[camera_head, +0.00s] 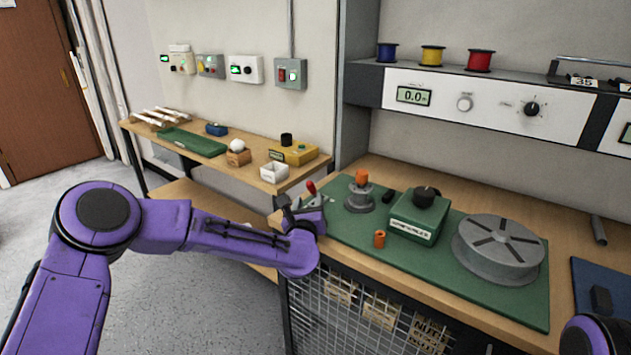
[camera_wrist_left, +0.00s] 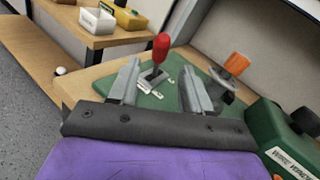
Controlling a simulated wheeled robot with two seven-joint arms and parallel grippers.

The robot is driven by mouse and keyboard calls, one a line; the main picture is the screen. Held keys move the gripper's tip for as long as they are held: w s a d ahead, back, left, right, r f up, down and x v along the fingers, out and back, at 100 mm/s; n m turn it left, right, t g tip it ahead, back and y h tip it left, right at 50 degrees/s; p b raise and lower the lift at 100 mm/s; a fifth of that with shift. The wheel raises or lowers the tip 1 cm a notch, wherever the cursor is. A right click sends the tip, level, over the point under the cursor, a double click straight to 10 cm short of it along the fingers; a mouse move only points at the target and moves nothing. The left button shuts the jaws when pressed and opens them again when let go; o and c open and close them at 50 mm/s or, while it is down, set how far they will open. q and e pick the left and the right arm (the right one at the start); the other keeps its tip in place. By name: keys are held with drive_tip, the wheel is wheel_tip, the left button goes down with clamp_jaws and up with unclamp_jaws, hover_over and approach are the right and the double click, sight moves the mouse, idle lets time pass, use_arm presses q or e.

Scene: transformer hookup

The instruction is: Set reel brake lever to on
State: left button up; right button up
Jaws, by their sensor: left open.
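The reel brake lever (camera_wrist_left: 159,52) has a red knob on a dark stem and stands on the green mat (camera_wrist_left: 160,98). In the head view its red knob (camera_head: 311,187) shows just past my left gripper (camera_head: 306,205). In the left wrist view my left gripper (camera_wrist_left: 160,85) is open, with its two grey fingers apart. The lever shows between and beyond the fingertips, and I see no contact. Small white labels (camera_wrist_left: 160,82) lie at the lever's base; I cannot read them. My right gripper is not in view; only part of my right arm shows at the lower right.
Right of the lever stands a grey post with an orange top (camera_head: 361,180). A green box with a black knob (camera_head: 416,220) and a large grey reel disc (camera_head: 497,249) sit farther right. A side bench (camera_head: 255,178) with small boxes stands at the back left.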

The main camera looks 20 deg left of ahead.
sight(311, 190)
use_arm(q)
drive_tip(key=w, duration=0.3)
drive_tip(key=w+a+p, duration=0.1)
drive_tip(key=w, duration=0.4)
drive_tip(key=shift+w+a+r+p, duration=0.1)
drive_tip(key=shift+w+a+p, duration=0.2)
drive_tip(key=shift+w+a, duration=0.1)
drive_tip(key=shift+c, duration=0.4)
clamp_jaws()
